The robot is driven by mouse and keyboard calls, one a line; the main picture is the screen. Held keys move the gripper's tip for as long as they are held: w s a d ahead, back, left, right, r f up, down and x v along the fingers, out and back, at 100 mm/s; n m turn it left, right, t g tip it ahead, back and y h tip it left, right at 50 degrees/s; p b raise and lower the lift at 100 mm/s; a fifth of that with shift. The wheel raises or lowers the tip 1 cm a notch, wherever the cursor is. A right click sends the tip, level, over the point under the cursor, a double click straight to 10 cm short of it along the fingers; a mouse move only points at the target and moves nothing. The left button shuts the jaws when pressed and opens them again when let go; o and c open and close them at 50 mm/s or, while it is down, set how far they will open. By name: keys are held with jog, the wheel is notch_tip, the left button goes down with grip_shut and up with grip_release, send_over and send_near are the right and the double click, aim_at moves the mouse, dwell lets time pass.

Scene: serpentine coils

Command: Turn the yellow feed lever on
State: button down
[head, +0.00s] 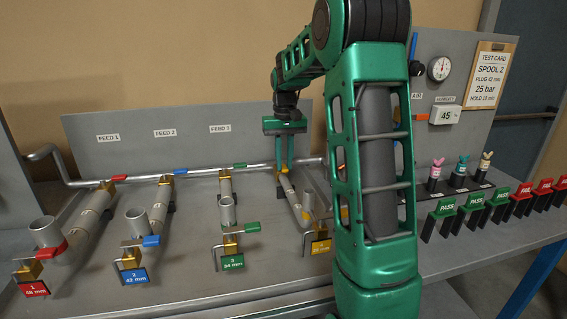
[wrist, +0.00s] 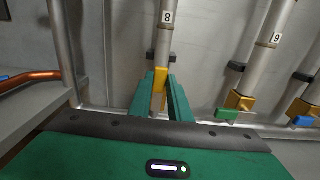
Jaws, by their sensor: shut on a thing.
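The yellow feed lever (wrist: 160,78) shows in the wrist view at the foot of the grey pipe marked 8. It stands in line with the pipe. My gripper (wrist: 158,82) has its two green fingers closed on either side of the lever. In the head view my gripper (head: 284,167) reaches down to the back header pipe at the head of the fourth line.
Red (head: 119,178), blue (head: 180,171) and green (head: 239,165) feed levers sit along the header pipe to the left. Upright pipe stubs and front valves stand nearer. PASS signs (head: 443,209) and small bottles stand at right. An orange pipe (wrist: 32,76) shows in the wrist view.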

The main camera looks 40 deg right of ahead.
aim_at(284, 167)
jog(key=c, duration=1.6)
grip_release()
jog(key=shift+c, duration=0.2)
jog(key=shift+r, duration=0.1)
notch_tip(284, 167, up, 11)
jog(key=shift+f, duration=0.2)
